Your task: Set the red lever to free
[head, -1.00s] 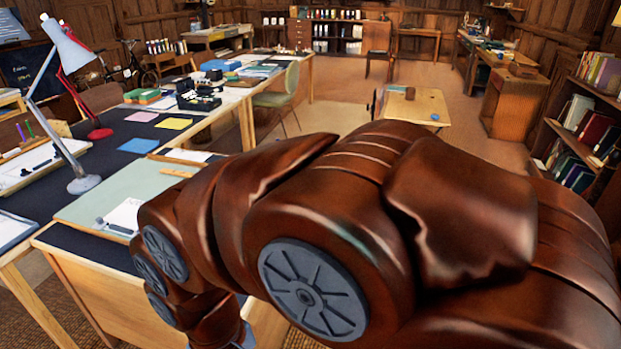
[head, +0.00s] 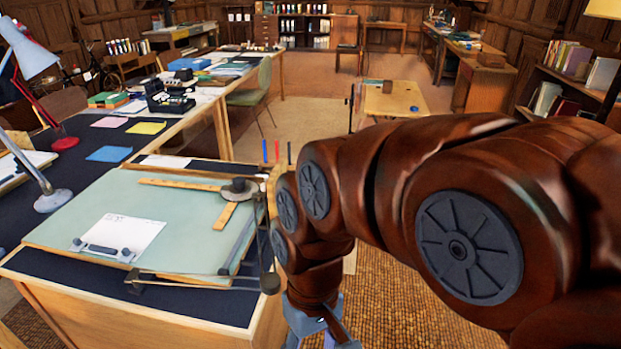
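Three thin upright pieces stand in a row behind the drafting board's right back corner: blue, red (head: 277,151) and dark. I cannot tell whether the red one is the red lever, and no setting marks can be read. The pale green drafting board (head: 160,200) is tilted on the near desk, with a drafting machine head (head: 239,188) and wooden rulers on it. My gripper (head: 318,342) points down at the bottom edge, right of the desk. Its fingertips are cut off by the frame, so its opening cannot be told.
A drafting machine arm with a round dark weight (head: 270,283) juts at the desk's right edge, close to my gripper. A desk lamp (head: 38,172) stands at left. A small table (head: 390,105) stands farther back. Woven floor is open at right.

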